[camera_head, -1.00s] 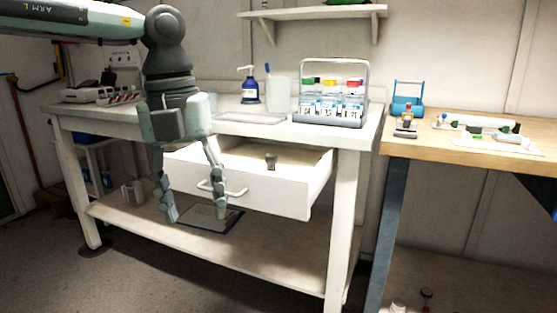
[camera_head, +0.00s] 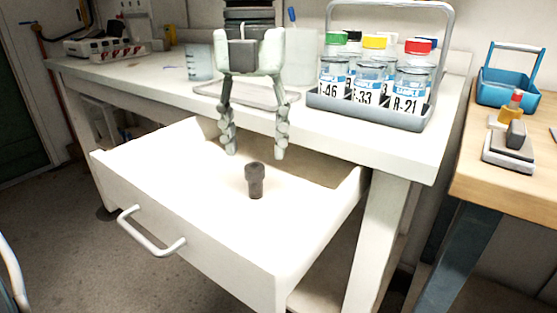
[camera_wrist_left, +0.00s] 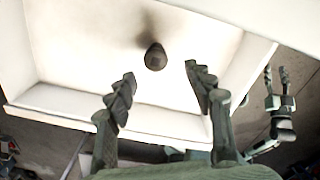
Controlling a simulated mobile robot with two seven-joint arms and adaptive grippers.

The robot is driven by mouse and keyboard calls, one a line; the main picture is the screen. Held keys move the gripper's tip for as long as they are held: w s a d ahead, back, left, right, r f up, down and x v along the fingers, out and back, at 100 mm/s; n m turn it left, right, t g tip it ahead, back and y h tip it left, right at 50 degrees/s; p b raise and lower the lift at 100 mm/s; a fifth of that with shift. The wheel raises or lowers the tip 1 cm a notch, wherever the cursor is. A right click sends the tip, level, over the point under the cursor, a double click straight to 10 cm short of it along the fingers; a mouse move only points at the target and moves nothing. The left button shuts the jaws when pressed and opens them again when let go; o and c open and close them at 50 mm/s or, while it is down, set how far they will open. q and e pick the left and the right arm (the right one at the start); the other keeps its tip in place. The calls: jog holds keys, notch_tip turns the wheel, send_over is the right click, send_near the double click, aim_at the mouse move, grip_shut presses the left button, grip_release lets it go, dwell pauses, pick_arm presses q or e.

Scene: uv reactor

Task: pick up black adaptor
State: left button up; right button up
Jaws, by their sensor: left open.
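The black adaptor (camera_head: 255,181) is a small dark knobbed cylinder standing upright on the floor of the open white drawer (camera_head: 190,219). In the left wrist view the adaptor (camera_wrist_left: 155,57) shows end-on, just beyond the fingertips and roughly between them. My left gripper (camera_head: 256,154) points down above the drawer with its fingers spread and nothing between them. It also shows in the left wrist view (camera_wrist_left: 160,75). The fingertips look above and apart from the adaptor. My right gripper (camera_wrist_left: 276,71) shows small at the right of the left wrist view, fingers apart and empty.
A grey rack (camera_head: 368,112) of sample bottles stands on the white bench above the drawer. The drawer walls surround the adaptor, with bare drawer floor around it. A blue carrier (camera_head: 508,93) stands on the wooden table at right.

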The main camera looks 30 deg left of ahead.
aim_at(254, 166)
pick_arm(q)
jog(key=shift+w+f, duration=0.2)
jog(key=shift+f, duration=0.05)
jog(key=f, duration=0.7)
jog(key=shift+a+f, duration=0.1)
jog(key=shift+a, duration=0.25)
jog(key=c, duration=1)
